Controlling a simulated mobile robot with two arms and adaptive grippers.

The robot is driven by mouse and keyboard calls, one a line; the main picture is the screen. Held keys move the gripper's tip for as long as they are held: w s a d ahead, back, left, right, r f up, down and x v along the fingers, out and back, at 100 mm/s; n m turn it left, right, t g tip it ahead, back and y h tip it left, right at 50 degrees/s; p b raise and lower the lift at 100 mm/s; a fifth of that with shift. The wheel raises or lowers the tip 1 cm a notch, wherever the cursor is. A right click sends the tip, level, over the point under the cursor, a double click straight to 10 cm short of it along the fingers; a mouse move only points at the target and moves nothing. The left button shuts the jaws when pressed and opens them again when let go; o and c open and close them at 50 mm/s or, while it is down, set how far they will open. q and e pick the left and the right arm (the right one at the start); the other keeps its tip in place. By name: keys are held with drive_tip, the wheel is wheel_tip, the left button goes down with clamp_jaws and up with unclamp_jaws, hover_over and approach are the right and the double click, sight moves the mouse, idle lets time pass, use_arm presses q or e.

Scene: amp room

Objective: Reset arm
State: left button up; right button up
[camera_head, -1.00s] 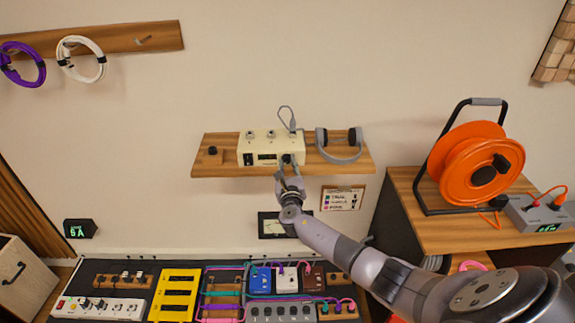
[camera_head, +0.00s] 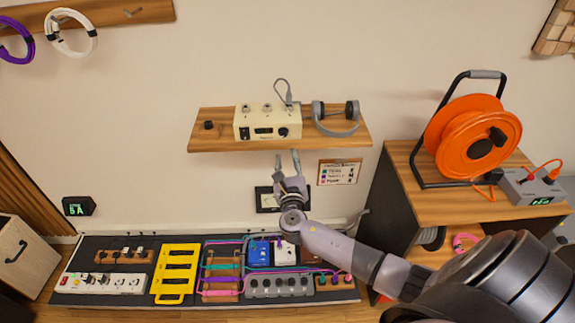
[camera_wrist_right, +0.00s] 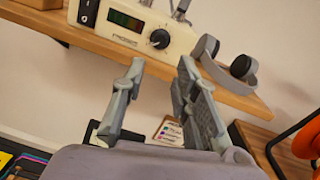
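My right gripper (camera_head: 287,162) is in the head view, below the front edge of the wall shelf, with its two fingers apart and nothing between them. The right wrist view also shows its open fingers (camera_wrist_right: 158,85), pointing up towards the shelf. A cream amp box (camera_head: 266,121) with a small display and a black knob (camera_wrist_right: 159,38) stands on the shelf, above and apart from the fingertips. My left gripper is in neither view.
The wooden shelf (camera_head: 215,144) also holds grey headphones (camera_head: 336,125). Below is a dark pedalboard (camera_head: 140,270) with several pedals and cables. An orange cable reel (camera_head: 462,140) stands on the wooden cabinet (camera_head: 425,208) at right.

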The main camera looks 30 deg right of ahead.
drive_tip(key=shift+v, duration=0.85)
drive_tip(key=shift+f, duration=0.1)
drive_tip(key=s+a+f+m+g+y+b, duration=0.1)
drive_tip(key=s+f+m+g, duration=0.4)
drive_tip(key=f, duration=0.7)
drive_tip(key=s+a+f+m+g+y+b, duration=0.1)
drive_tip(key=s+f+m+y, duration=0.15)
drive_tip(key=s+f, duration=0.7)
drive_tip(key=s+f+m+g+y+b, duration=0.1)
drive_tip(key=s+f+m+g, duration=0.3)
drive_tip(key=f, duration=1.1)
drive_tip(key=s+a+f+m+g+y+b, duration=0.1)
drive_tip(key=s+a+f+m, duration=0.3)
drive_tip(key=s, duration=0.6)
drive_tip(key=s+a+f+m+g+y+b, duration=0.1)
drive_tip(key=s+a+f+m, duration=0.3)
drive_tip(key=s+f+m, duration=0.4)
drive_tip(key=s+a+f+m+g+y+b, duration=0.1)
drive_tip(key=s+f+m, duration=0.5)
drive_tip(key=s, duration=0.8)
drive_tip(key=a+g+y, duration=0.1)
drive_tip(key=a+g, duration=0.1)
drive_tip(key=shift+s+a+f, duration=0.15)
drive_tip(key=shift+a+f, duration=0.25)
